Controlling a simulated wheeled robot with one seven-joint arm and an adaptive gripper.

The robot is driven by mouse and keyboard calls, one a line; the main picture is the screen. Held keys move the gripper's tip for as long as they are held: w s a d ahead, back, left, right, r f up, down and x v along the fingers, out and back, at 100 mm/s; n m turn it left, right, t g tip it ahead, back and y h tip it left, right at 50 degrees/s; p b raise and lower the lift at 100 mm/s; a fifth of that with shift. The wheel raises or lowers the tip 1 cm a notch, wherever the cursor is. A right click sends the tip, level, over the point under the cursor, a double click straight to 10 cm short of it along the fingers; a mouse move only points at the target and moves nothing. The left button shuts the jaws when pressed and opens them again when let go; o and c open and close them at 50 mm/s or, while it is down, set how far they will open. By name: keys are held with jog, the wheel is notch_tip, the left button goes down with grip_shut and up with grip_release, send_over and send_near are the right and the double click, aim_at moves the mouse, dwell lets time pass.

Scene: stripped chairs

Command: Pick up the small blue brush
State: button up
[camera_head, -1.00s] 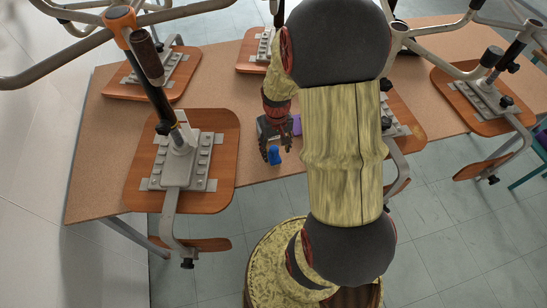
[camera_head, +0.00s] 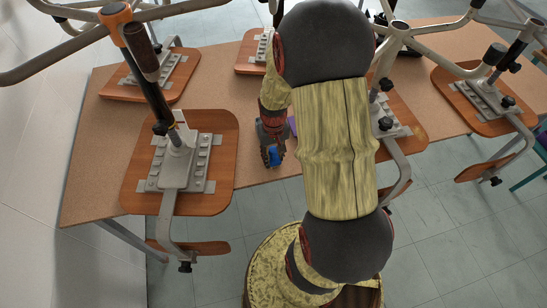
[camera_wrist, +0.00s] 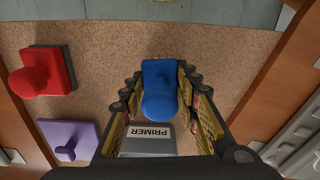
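The small blue brush (camera_wrist: 160,88) has a rounded knob and a blocky base. In the wrist view it fills the space between the tips of my gripper (camera_wrist: 161,76). The yellow finger pads lie close against its left and right sides, with no clear gap at the tips. In the head view the blue brush (camera_head: 274,156) shows between the fingers of my gripper (camera_head: 273,158), low at the table's front edge. Its underside is hidden, so I cannot tell whether it touches the table.
A red knobbed block (camera_wrist: 42,72) and a purple block (camera_wrist: 70,140) lie left of my gripper. A grey item marked PRIMER (camera_wrist: 148,140) lies between the fingers' bases. Upturned chairs (camera_head: 180,165) rest on the brown table (camera_head: 100,190) on both sides.

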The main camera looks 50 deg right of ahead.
aim_at(273, 149)
jog(key=c, duration=0.6)
jog(key=shift+r+p, duration=0.3)
jog(key=shift+r, duration=0.25)
notch_tip(273, 149, up, 2)
jog(key=shift+r+p, duration=0.25)
jog(key=shift+p, duration=0.45)
jog(key=s+a+r+p, duration=0.1)
jog(key=s+r, duration=0.2)
jog(key=s, duration=0.1)
jog(key=s+a+r+p, duration=0.1)
jog(key=s+r+p, duration=0.1)
jog(key=s, duration=0.3)
jog(key=s+a+r+p, duration=0.1)
jog(key=s+r, duration=0.3)
jog(key=shift+s+a+r+p, duration=0.1)
jog(key=shift+s+r+p, duration=0.1)
jog(key=shift+s+p, duration=0.15)
